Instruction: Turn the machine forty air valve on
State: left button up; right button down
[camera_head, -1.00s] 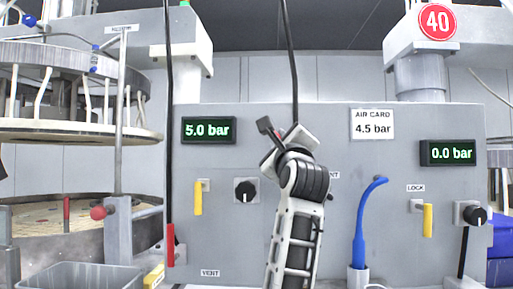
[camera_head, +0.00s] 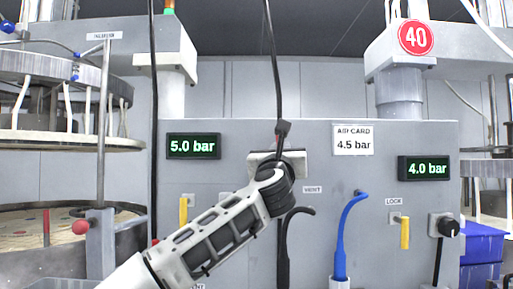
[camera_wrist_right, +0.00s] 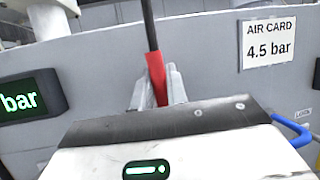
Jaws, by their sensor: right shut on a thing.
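My right gripper (camera_head: 280,145) is raised in front of the grey panel (camera_head: 230,115), with its arm coming up from the lower left. In the right wrist view the gripper (camera_wrist_right: 156,88) is shut on a red handle (camera_wrist_right: 155,72) at the lower end of a black line hanging from above. The round red 40 sign (camera_head: 415,37) is above the panel's right part. The display (camera_head: 428,168) below it reads 4.0 bar. A black knob (camera_head: 449,228) and a yellow lever (camera_head: 405,233) sit below that display. My left gripper is not in view.
A second display (camera_head: 193,146) reads 5.0 bar. The air card (camera_head: 353,139) reads 4.5 bar. A blue hose (camera_head: 342,235) and a black hooked hose (camera_head: 284,245) stand before the panel. Another yellow lever (camera_head: 183,212) is at left. A polishing machine (camera_head: 60,95) stands far left.

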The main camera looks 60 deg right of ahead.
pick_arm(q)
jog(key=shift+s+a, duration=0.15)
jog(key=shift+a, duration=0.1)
pick_arm(e)
jog(key=shift+s+m, duration=0.2)
jog(key=shift+m, duration=0.4)
jog(key=shift+r, duration=0.1)
jog(key=c, duration=1.4)
grip_release()
jog(key=shift+a+f, duration=0.25)
jog(key=shift+a, duration=0.05)
pick_arm(q)
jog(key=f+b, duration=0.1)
jog(key=b, duration=0.2)
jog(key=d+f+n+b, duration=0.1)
jog(key=b, duration=0.2)
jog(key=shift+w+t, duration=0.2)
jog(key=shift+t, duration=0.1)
pick_arm(e)
jog(key=v, duration=1.5)
jog(key=shift+a+r, duration=0.1)
jog(key=shift+a, duration=0.05)
